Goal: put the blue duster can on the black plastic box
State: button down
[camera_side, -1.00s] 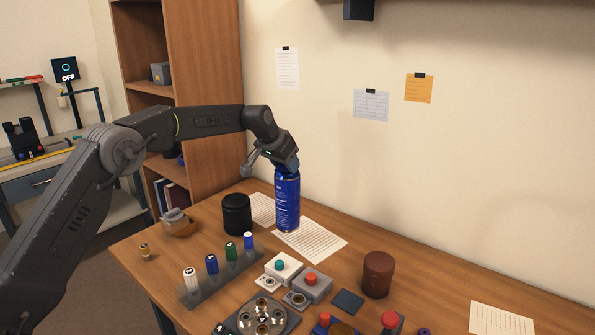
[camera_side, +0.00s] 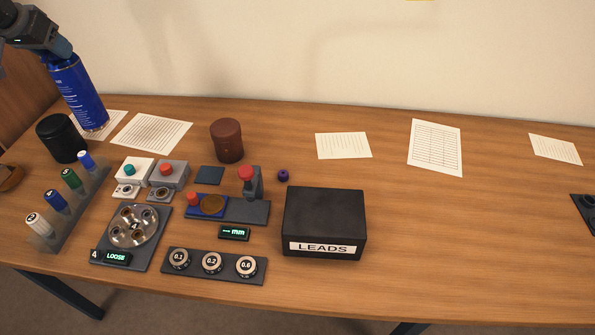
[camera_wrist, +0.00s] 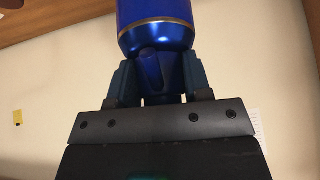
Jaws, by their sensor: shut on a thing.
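The blue duster can (camera_side: 80,97) is upright, slightly tilted in the side view, at the far left near the wall. My gripper (camera_side: 62,55) is shut on its top. In the wrist view the blue can (camera_wrist: 157,30) sits between the two fingers of my gripper (camera_wrist: 155,80). Whether the can's base touches the table cannot be told. The black plastic box (camera_side: 325,222), labelled LEADS, stands on the table right of the middle, its top bare.
A black cylinder (camera_side: 62,138) stands beside the can. The table right of the box is mostly clear.

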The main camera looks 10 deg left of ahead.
jog(key=s+d+r+m+h, duration=0.1)
jog(key=d+r+m+h, duration=0.2)
jog(key=d, duration=1.1)
jog(key=s+d+r+m+g+h, duration=0.1)
jog(key=s+d+r+m, duration=0.15)
jog(key=s+d, duration=0.5)
jog(key=s+d+r+m+g+h, duration=0.15)
jog(key=s+d+m, duration=0.25)
jog(key=d, duration=0.7)
jog(key=s+d+r+m+g, duration=0.25)
jog(key=s+d, duration=0.25)
jog(key=d, duration=0.5)
jog(key=s+d+f+m, duration=0.1)
jog(key=s+d+f, duration=0.2)
jog(key=d+f, duration=0.8)
jog(key=shift+s+f+t, duration=0.2)
jog(key=shift+f+t, duration=0.05)
jog(key=shift+t, duration=0.15)
jog(key=shift+d+f, duration=0.1)
jog(key=c, duration=0.5)
grip_release()
jog(key=shift+f, duration=0.1)
jog(key=shift+c, duration=0.2)
